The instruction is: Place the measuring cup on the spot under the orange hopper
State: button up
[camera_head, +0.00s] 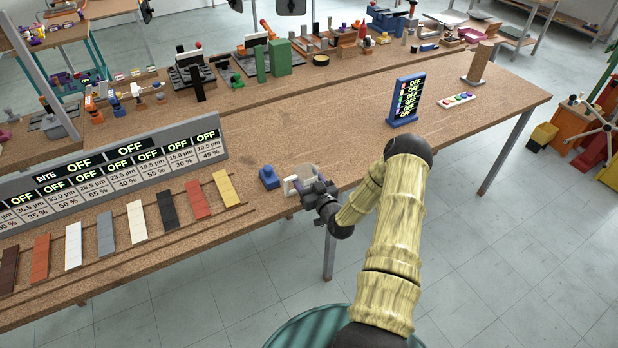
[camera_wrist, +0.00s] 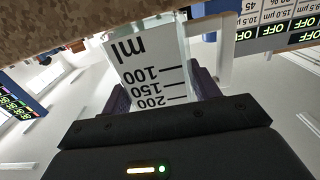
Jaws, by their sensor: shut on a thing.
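My gripper (camera_head: 312,190) is at the front edge of the brown workbench, shut on the measuring cup. In the wrist view the cup (camera_wrist: 147,68) is a clear vessel with a white ml scale, 100 to 200, upside down in the picture, between the dark fingers (camera_wrist: 160,95). In the head view the cup (camera_head: 296,183) is small and partly hidden by the gripper. I cannot tell whether it touches the bench. I cannot pick out an orange hopper or the spot under it for sure.
A blue block (camera_head: 269,178) stands just left of the cup. A grey display panel (camera_head: 110,160) with OFF readouts and a row of coloured tiles (camera_head: 168,209) are further left. A blue-framed sign (camera_head: 406,100) stands to the right. The bench (camera_head: 330,120) behind the cup is clear.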

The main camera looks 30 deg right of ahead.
jog(key=shift+w+a, duration=0.15)
jog(key=shift+a, duration=0.15)
jog(key=shift+f, duration=0.2)
jog(key=o, duration=1)
jog(key=shift+d, duration=0.1)
jog(key=shift+r, duration=0.15)
jog(key=shift+r, duration=0.15)
jog(key=s+b, duration=0.1)
jog(key=s, duration=0.3)
jog(key=s+b, duration=0.1)
jog(key=s, duration=0.3)
jog(key=s+b, duration=0.1)
jog(key=s, duration=0.3)
jog(key=shift+s+d+b, duration=0.1)
jog(key=shift+d+b, duration=0.15)
jog(key=shift+b, duration=0.15)
